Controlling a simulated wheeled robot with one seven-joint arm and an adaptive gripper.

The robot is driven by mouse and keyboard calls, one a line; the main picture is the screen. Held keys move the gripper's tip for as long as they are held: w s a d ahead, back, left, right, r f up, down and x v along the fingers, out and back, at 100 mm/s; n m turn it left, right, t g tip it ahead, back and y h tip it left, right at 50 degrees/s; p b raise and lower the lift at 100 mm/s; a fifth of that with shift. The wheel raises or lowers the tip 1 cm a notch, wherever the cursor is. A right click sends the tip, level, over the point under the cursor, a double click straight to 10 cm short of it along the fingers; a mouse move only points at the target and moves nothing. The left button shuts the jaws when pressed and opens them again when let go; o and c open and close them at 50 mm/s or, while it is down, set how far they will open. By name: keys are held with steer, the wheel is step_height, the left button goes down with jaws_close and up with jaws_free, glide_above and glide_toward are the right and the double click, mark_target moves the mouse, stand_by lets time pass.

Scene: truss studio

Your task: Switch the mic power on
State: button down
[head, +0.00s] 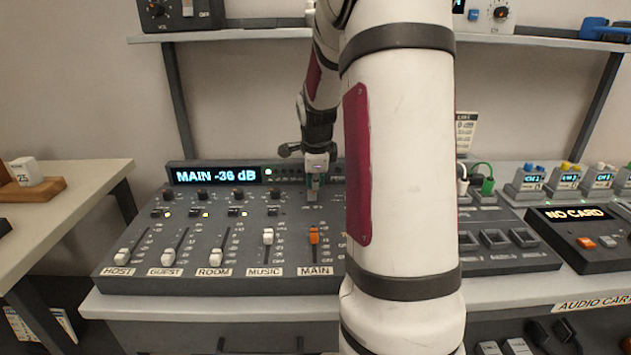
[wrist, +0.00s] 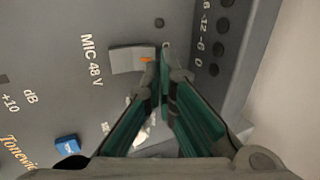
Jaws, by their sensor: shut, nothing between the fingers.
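The mic power switch (wrist: 130,60) is a grey rocker with a small orange mark, beside the printed label MIC 48 V (wrist: 91,60) in the wrist view. My gripper (wrist: 162,72) is shut and empty, its green-padded fingertips at the rocker's edge near the orange mark. I cannot tell whether they touch it. In the head view my gripper (head: 314,190) points down over the upper part of the mixing console (head: 225,238), and my arm hides the switch there. Which way the rocker is tipped is unclear.
The console display (head: 215,175) reads MAIN -36 dB. White faders and an orange MAIN fader (head: 314,236) stand in front of my gripper. A blue button (wrist: 67,144) lies nearby in the wrist view. A card recorder (head: 575,215) showing NO CARD sits at right.

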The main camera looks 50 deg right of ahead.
mark_target(316, 195)
steer(key=shift+w+d+f+g+y+p, duration=0.2)
steer(key=shift+d+f+g+y+p, duration=0.25)
steer(key=shift+p, duration=0.5)
steer(key=shift+a, duration=0.2)
steer(key=shift+s+a+r, duration=0.2)
steer(key=shift+s+a, duration=0.3)
steer(key=shift+a, duration=0.05)
steer(key=shift+r, duration=0.15)
steer(key=shift+r, duration=0.3)
step_height(316, 195, up, 13)
steer(key=p, duration=0.3)
